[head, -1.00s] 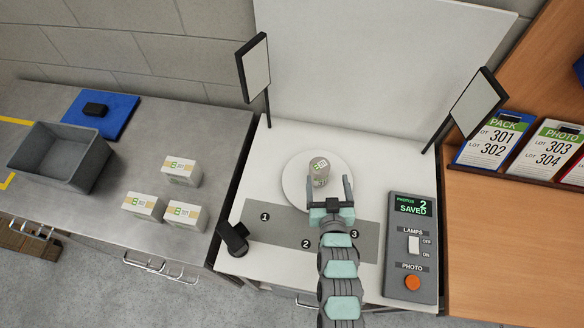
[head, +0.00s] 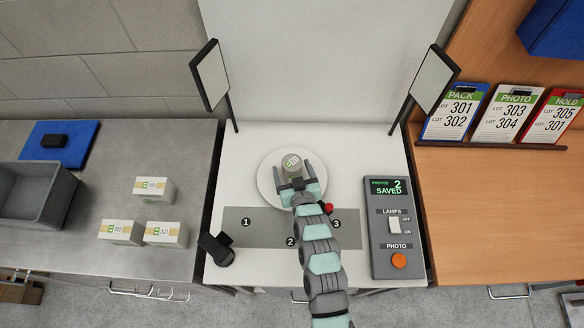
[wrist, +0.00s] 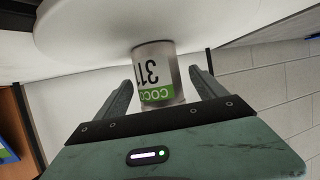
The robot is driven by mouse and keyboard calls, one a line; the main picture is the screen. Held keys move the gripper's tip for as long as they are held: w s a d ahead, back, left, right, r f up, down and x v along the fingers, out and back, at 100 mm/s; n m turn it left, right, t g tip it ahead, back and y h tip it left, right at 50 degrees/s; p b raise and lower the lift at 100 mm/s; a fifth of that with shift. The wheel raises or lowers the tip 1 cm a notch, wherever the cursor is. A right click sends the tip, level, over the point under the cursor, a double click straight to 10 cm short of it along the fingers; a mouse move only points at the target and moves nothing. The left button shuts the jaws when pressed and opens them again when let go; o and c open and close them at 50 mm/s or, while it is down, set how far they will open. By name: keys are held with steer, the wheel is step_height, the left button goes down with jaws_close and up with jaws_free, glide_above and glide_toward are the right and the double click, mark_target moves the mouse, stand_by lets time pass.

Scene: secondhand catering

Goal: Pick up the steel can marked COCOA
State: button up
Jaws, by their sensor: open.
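The steel can (head: 291,161) stands upright on a round white plate (head: 265,186) on the white bench. In the wrist view the can (wrist: 156,70) shows upside down, with 311 and a green band on which part of COCOA is readable. My gripper (head: 294,166) is open, and its fingers reach forward on either side of the can. In the wrist view the can sits between the open fingers (wrist: 160,77), with a gap visible on both sides. The can's lower part is partly hidden by my gripper in the head view.
A grey mat (head: 266,214) with numbered spots lies in front of the plate. A red knob (head: 328,208) is close to my arm. A control box (head: 396,230) stands at right, a black stand (head: 217,249) at left. Lamp panels (head: 209,75) flank the back. White boxes (head: 153,190) sit left.

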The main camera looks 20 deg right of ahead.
steer(key=shift+x, duration=1.8)
steer(key=shift+s+f, duration=0.1)
steer(key=shift+f, duration=0.05)
steer(key=shift+c, duration=0.3)
steer(key=c, duration=1.7)
